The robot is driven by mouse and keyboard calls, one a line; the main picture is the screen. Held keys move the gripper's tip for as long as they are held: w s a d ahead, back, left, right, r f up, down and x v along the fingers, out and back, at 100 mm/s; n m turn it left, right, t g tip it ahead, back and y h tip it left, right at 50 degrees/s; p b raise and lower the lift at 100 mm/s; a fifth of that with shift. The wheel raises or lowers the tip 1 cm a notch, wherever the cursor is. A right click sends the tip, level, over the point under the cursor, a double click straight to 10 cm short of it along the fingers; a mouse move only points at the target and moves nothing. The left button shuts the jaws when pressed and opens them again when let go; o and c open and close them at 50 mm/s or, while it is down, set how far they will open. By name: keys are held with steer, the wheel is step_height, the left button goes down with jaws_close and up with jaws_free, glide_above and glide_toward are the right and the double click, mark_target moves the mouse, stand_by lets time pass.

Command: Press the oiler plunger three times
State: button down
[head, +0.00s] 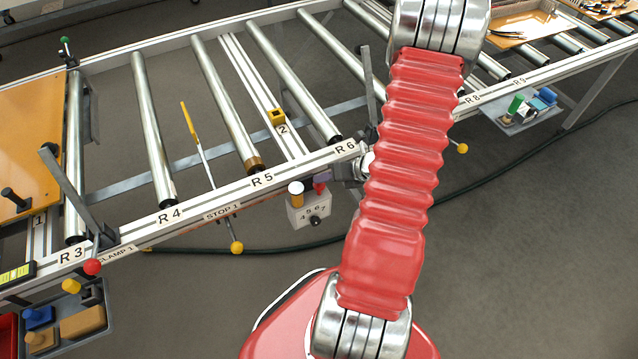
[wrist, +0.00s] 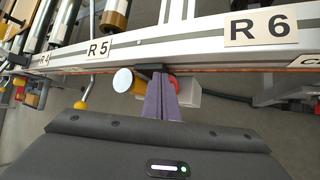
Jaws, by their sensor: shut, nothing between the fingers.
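The oiler is a small pale box (head: 309,211) under the rail between R 5 and R 6, with a dial and numbers on its front. On top are an amber cylinder with a white cap (head: 296,187) and a red button (head: 319,188), seemingly the plunger. In the wrist view, the white cap (wrist: 123,80) is left of my gripper (wrist: 160,78) and the red button (wrist: 174,84) is just right of its tips. My gripper is shut and empty, and its fingers partly cover the box (wrist: 188,98). I cannot tell if they touch the button.
The conveyor rail (head: 215,205) runs directly behind the oiler, with rollers beyond. A yellow-knobbed stop lever (head: 236,247) hangs to its left. A dark cable (head: 270,250) crosses the floor. A grey tray of coloured parts (head: 70,325) is at lower left.

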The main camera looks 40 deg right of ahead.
mark_target(323, 186)
steer(key=shift+r, duration=0.55)
steer(key=shift+r, duration=0.15)
steer(key=shift+r, duration=2.4)
steer(key=shift+n, duration=0.3)
steer(key=shift+s+a+n, duration=0.1)
steer(key=shift+a+n, duration=0.05)
steer(key=shift+n, duration=0.25)
steer(key=s+a+r+n+g+y, duration=0.1)
steer(key=s+a+r+n+g, duration=0.4)
steer(key=n, duration=0.6)
steer(key=s+a+r+n+g+y, duration=0.1)
steer(key=a+r+n, duration=0.2)
steer(key=a+n, duration=0.55)
steer(key=s+a+r+n+t+h, duration=0.1)
steer(key=a+r+n+h, duration=0.1)
steer(key=a+r+n, duration=0.5)
steer(key=s+a+r+n+t+h, duration=0.1)
steer(key=a+r+n+t+h, duration=0.1)
steer(key=a+r+n, duration=0.5)
step_height(323, 186, up, 6)
steer(key=n+h, duration=0.1)
steer(key=n, duration=0.5)
steer(key=shift+s+f, duration=0.2)
steer(key=shift+s, duration=0.2)
